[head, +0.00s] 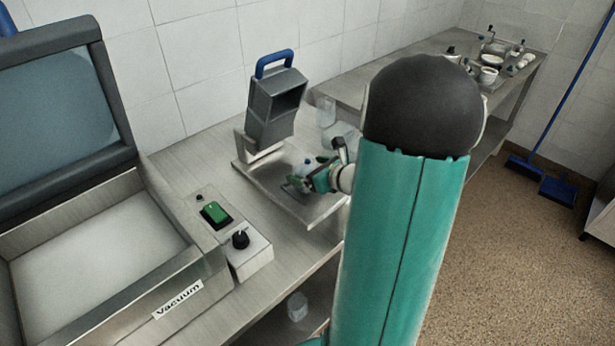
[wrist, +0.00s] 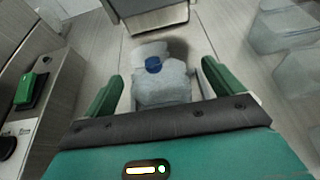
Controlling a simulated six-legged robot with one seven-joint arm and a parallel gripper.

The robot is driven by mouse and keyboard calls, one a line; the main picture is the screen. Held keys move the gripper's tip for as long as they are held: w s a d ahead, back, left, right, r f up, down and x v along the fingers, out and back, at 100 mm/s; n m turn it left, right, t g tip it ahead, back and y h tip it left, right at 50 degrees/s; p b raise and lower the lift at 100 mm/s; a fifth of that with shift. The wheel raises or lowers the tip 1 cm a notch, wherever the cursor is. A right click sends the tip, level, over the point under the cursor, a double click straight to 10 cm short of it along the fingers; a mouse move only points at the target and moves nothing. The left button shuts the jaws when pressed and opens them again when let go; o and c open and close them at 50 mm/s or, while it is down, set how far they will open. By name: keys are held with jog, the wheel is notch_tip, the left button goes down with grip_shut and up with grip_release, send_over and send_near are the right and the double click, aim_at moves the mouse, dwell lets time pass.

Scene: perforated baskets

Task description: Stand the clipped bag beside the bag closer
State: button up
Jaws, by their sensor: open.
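The clipped bag (wrist: 160,88) is a small clear, whitish bag with a blue clip (wrist: 153,64) at its top. In the wrist view it stands between the two green fingers of my gripper (wrist: 162,75), with a visible gap on each side. The fingers are open. In the head view my gripper (head: 312,180) is over the metal plate of the bag closer and mostly hides the bag. The bag closer (head: 275,103) is a dark grey head with a blue handle above the plate (head: 268,182); its lower part shows at the top of the wrist view (wrist: 148,8).
Clear containers (head: 326,112) stand behind the plate and at the right of the wrist view (wrist: 288,28). A vacuum machine (head: 95,245) with a green switch (head: 215,214) and black knob (head: 240,239) is at the left. A second table (head: 410,62) holds dishes.

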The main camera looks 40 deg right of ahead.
aim_at(310, 160)
jog(key=x, duration=0.2)
jog(key=shift+w+f, duration=0.2)
jog(key=shift+w, duration=0.1)
jog(key=c, duration=1.2)
jog(key=shift+r, duration=0.1)
jog(key=shift+r, duration=0.5)
notch_tip(310, 160, up, 2)
jog(key=shift+r, duration=0.1)
jog(key=s+r, duration=0.1)
jog(key=s+a+r, duration=0.1)
jog(key=r, duration=0.1)
jog(key=s+a+r, duration=0.1)
jog(key=r, duration=0.1)
jog(key=shift+s+a, duration=0.25)
jog(key=shift+s, duration=0.1)
jog(key=shift+s+a+r, duration=0.75)
jog(key=shift+s+a, duration=0.2)
jog(key=shift+s, duration=0.35)
jog(key=shift+s+a+r, duration=0.75)
jog(key=shift+s+a, duration=0.2)
jog(key=shift+s, duration=0.35)
jog(key=shift+s+a+r, duration=0.75)
jog(key=shift+s+a, duration=0.2)
jog(key=shift+s, duration=0.35)
